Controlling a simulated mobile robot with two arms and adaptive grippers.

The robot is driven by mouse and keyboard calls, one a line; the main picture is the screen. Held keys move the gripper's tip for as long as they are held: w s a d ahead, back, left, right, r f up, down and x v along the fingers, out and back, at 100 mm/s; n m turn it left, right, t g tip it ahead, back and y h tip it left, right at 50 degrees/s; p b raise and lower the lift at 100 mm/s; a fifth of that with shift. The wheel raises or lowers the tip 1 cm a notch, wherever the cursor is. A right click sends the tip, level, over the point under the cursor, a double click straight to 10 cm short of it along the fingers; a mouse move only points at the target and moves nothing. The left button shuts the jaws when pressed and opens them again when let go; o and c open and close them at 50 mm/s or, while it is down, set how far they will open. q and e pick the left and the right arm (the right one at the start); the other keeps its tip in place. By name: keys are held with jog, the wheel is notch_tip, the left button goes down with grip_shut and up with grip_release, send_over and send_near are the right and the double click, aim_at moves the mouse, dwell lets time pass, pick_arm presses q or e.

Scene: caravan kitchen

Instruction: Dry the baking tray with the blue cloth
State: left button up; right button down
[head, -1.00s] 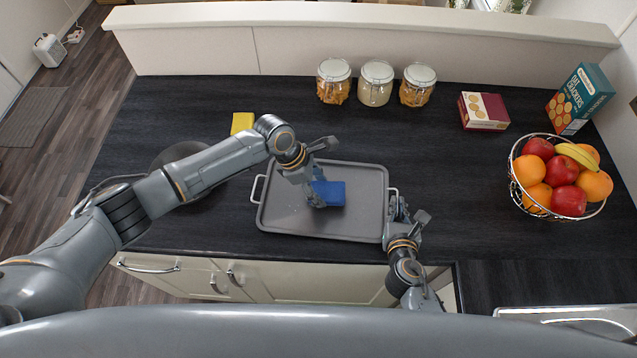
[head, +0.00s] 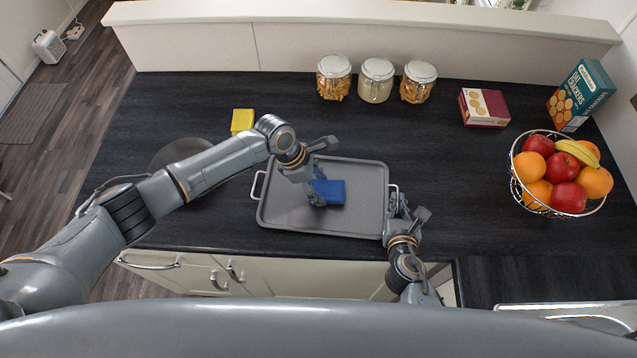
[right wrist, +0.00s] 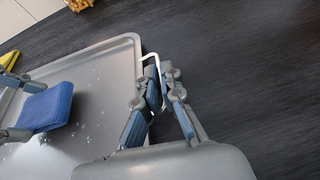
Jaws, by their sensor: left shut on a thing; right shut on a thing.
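The grey baking tray (head: 352,226) lies flat on the dark worktop, with a light wire handle at each short end.
A yellow sponge (head: 242,121) and a dark round pan (head: 180,152) are left of the tray, the pan partly behind my arm. Three jars (head: 376,80), a red box (head: 484,107), a cracker box (head: 580,95) and a wire fruit basket (head: 540,212) stand behind and right. The worktop between tray and basket is clear.

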aim_at(344, 184)
pick_arm(q)
jog(key=shift+f, duration=0.2)
jog(key=shift+s, duration=0.1)
jog(key=shift+s, duration=0.2)
jog(key=shift+s+a+r, duration=0.1)
jog(key=shift+s, duration=1)
jog(key=shift+s+a+r, duration=0.1)
jog(key=shift+s, duration=0.95)
jog(key=shift+w+d+f, duration=0.1)
jog(key=shift+w+d, duration=0.2)
jog(key=shift+d, duration=0.8)
jog(key=shift+w+d+f, duration=0.1)
jog(key=shift+w+d, duration=0.25)
jog(key=shift+d, duration=0.7)
jog(key=shift+w+d, duration=0.3)
jog(key=shift+d, duration=0.8)
jog(key=shift+w+d+f, duration=0.15)
jog(key=shift+w, duration=2.25)
jog(key=shift+w+a, duration=0.5)
jog(key=shift+a, duration=0.5)
jog(key=shift+w+a, duration=0.5)
jog(key=shift+a, duration=0.55)
jog(key=shift+w+a, duration=0.5)
jog(key=shift+a, duration=0.5)
jog(key=shift+s+a, duration=0.3)
jog(key=shift+a, duration=0.75)
jog(key=shift+s+a, duration=0.35)
jog(key=shift+a, duration=0.75)
jog(key=shift+s+a, duration=0.3)
jog(key=shift+a, duration=0.75)
